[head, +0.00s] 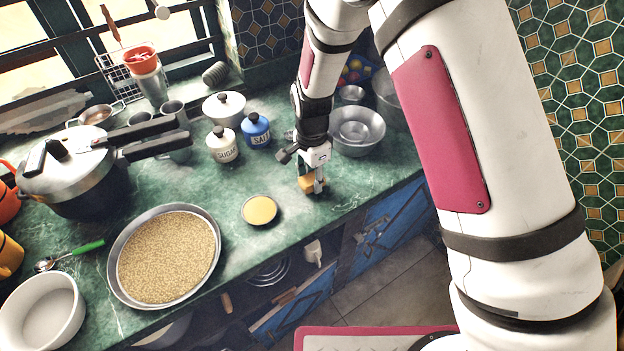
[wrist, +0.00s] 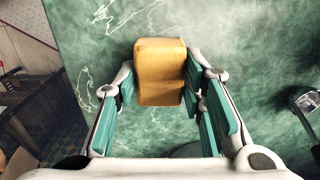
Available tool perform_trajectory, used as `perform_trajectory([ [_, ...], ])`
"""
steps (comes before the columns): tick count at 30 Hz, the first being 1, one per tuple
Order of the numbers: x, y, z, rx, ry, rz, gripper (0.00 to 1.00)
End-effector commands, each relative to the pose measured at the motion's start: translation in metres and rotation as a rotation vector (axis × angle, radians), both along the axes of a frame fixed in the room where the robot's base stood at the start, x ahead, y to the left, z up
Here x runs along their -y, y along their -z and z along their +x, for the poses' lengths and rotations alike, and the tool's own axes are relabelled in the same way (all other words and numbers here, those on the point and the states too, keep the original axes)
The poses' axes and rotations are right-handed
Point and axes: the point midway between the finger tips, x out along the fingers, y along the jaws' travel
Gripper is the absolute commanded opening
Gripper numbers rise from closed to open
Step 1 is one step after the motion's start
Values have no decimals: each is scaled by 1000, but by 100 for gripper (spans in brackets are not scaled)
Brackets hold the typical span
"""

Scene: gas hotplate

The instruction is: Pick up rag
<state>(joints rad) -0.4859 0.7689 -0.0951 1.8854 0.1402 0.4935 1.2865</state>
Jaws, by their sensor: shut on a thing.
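The rag (head: 306,184) is a small folded yellow-orange block at the front edge side of the green marble counter (head: 200,300). In the wrist view the rag (wrist: 160,72) lies between the teal-padded fingers of my gripper (wrist: 162,98). My gripper (head: 316,178) points down from above and is shut on the rag. The fingers partly cover the rag in the head view. I cannot tell whether the rag is touching the counter or just above it.
Metal bowls (head: 357,130) stand just behind right of my gripper. Sugar (head: 222,146) and salt (head: 256,130) jars, a small yellow-filled dish (head: 260,209), a pan of grain (head: 168,255) and a pressure cooker (head: 72,170) are to the left. The counter's front edge is close.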

Motion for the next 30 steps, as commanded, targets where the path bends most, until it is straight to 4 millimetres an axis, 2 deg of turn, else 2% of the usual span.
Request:
perform_trajectory([
  [5, 0, -24, 1, 4, 0, 1, 14],
  [21, 34, -37, -121, -1, 0, 0, 14],
  [24, 39, -38, -136, -1, -1, -1, 14],
  [30, 44, -39, -152, 0, 0, 0, 14],
])
